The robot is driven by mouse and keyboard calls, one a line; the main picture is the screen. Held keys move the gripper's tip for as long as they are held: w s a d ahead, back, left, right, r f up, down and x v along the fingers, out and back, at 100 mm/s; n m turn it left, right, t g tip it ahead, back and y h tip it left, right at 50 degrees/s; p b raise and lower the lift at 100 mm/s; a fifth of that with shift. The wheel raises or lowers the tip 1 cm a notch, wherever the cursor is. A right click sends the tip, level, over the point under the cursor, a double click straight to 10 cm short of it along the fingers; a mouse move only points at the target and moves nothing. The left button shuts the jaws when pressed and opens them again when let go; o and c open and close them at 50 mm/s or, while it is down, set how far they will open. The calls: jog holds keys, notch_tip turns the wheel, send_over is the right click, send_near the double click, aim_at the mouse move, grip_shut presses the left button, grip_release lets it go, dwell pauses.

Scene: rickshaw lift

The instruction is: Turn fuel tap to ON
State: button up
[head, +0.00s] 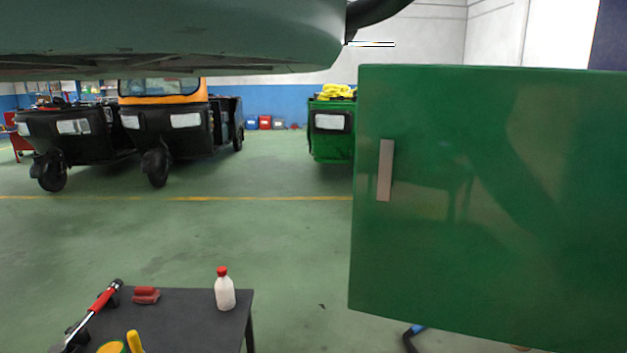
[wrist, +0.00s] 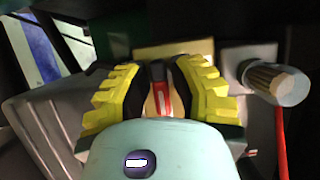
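In the wrist view my gripper (wrist: 161,70) has two yellow ribbed fingers with dark inner pads, and their tips come close together. A narrow red piece with a pale middle (wrist: 160,98), which looks like the lever of the fuel tap, stands in the gap between the fingers. I cannot tell whether both pads press on it. The tap's body and any ON marking are hidden or too dark to read. In the head view neither my gripper nor the tap shows.
A cylindrical part (wrist: 275,82) with a red rod below it is close right of the fingers. In the head view, a green panel (head: 480,210) with a handle fills the right. A dark table (head: 180,318) holds a bottle (head: 224,290) and tools. Rickshaws (head: 160,120) stand behind.

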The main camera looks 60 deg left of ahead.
jog(key=c, duration=0.3)
jog(key=shift+s, duration=0.1)
grip_shut()
jog(key=shift+f, duration=0.15)
jog(key=n+g+p, duration=0.1)
jog(key=n, duration=0.2)
jog(key=shift+p, duration=0.3)
jog(key=n+g, duration=0.2)
jog(key=n, duration=0.1)
jog(key=shift+a+h, duration=0.1)
jog(key=shift+h, duration=0.3)
jog(key=n+g+b, duration=0.1)
jog(key=n, duration=0.1)
jog(key=n+g+h, duration=0.1)
jog(key=n, duration=0.1)
jog(key=shift+f+h+b, duration=0.15)
jog(key=shift+h+b, duration=0.15)
jog(key=shift+b, duration=0.05)
jog(key=shift+n+g+h, duration=0.7)
jog(key=shift+n+h, duration=0.1)
jog(key=shift+n, duration=0.9)
